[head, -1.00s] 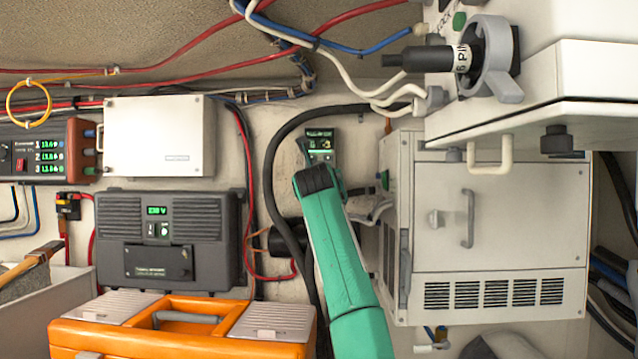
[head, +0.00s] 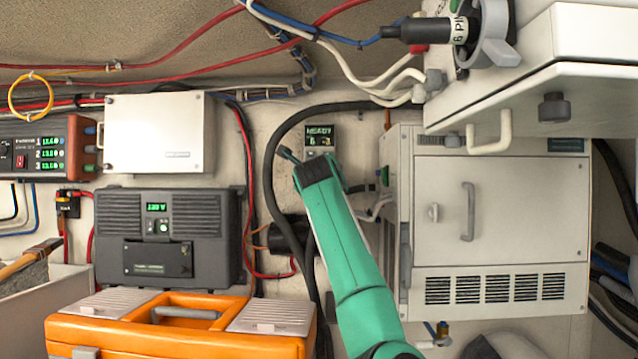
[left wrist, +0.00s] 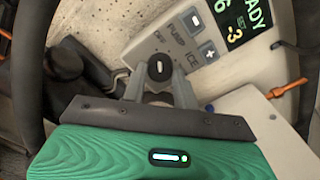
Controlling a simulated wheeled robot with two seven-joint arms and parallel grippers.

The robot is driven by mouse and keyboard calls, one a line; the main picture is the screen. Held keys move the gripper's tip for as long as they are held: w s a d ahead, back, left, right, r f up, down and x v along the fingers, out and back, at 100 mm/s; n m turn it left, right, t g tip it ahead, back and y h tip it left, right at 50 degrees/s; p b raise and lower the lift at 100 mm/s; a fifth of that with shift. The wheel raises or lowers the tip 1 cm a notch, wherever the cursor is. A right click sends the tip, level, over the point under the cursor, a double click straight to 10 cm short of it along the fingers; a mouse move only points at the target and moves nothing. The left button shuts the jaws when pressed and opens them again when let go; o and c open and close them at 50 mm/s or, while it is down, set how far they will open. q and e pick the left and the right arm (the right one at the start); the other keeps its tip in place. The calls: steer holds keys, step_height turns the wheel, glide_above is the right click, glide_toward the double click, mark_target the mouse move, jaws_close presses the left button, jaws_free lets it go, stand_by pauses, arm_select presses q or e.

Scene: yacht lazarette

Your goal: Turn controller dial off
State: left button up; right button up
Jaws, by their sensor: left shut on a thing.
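The controller (head: 320,141) is a small light panel on the back wall with a lit green display reading READY, 6 and -3. In the left wrist view the controller panel (left wrist: 195,36) fills the top, tilted, with minus and plus buttons and printed lettering. My left gripper (left wrist: 159,84) is shut on the dial, a grey finger on each side. In the head view my left gripper (head: 288,155) covers the lower panel and hides the dial. My right gripper is out of view.
A white vented cabinet (head: 500,250) stands right of the controller, with a white box overhanging above it. Black hose (head: 272,165) loops around its left. An orange toolbox (head: 185,340) and dark grey unit (head: 165,240) are lower left.

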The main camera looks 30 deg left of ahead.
arm_select(q)
steer(key=shift+n, duration=1.1)
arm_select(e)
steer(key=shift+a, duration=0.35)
arm_select(q)
steer(key=o, duration=1)
steer(key=shift+b+v, duration=2.7)
steer(key=shift+v, duration=4.2)
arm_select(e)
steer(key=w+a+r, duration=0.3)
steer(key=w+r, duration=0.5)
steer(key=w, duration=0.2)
